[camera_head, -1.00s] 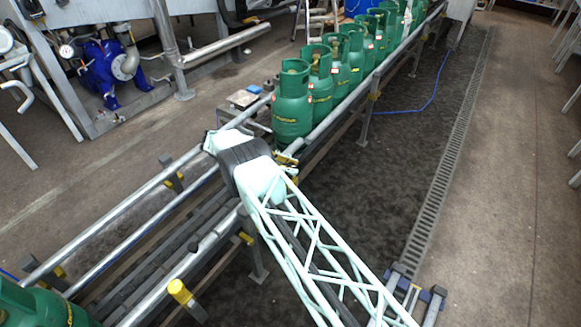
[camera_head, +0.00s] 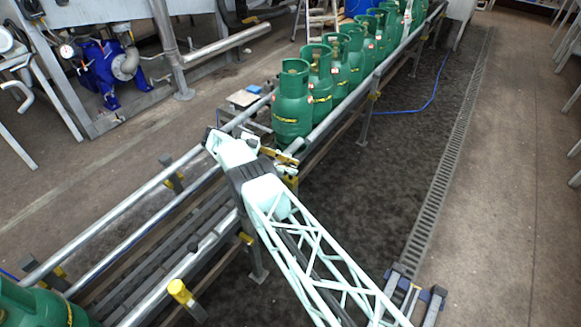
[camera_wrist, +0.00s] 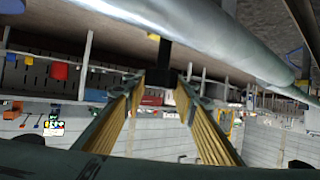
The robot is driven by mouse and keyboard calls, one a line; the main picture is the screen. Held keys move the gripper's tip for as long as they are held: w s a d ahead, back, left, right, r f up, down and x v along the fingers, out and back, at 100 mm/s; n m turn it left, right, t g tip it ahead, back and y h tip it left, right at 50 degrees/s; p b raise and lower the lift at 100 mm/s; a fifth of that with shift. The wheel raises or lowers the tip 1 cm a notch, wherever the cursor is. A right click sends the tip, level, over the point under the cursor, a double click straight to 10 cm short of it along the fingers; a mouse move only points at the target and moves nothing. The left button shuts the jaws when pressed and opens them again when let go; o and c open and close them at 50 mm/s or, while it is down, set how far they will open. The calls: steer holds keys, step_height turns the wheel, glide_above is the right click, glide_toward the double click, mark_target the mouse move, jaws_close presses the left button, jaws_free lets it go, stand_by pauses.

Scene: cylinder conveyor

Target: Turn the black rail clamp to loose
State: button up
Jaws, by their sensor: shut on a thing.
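My gripper (camera_head: 287,158) is beside the near rail of the conveyor, just in front of the closest green cylinder, in the head view. In the wrist view its two gold-padded fingers (camera_wrist: 168,88) reach towards the rail and close on the black rail clamp (camera_wrist: 166,58). The clamp hangs from the underside of the grey tube, with a small yellow part (camera_wrist: 153,37) beside it. In the head view I cannot make out the clamp between the fingers, and its turn angle cannot be told.
Green gas cylinders (camera_head: 292,108) stand in a row along the conveyor rails (camera_head: 335,112). Another green cylinder (camera_head: 35,305) is at the lower left. A yellow-capped post (camera_head: 180,291) is beside the near rail. The floor right of the conveyor (camera_head: 400,170) is mostly clear.

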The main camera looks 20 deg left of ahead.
mark_target(291, 166)
steer(key=shift+d, duration=0.1)
steer(key=o, duration=0.9)
steer(key=shift+r, duration=0.25)
steer(key=shift+r, duration=4.75)
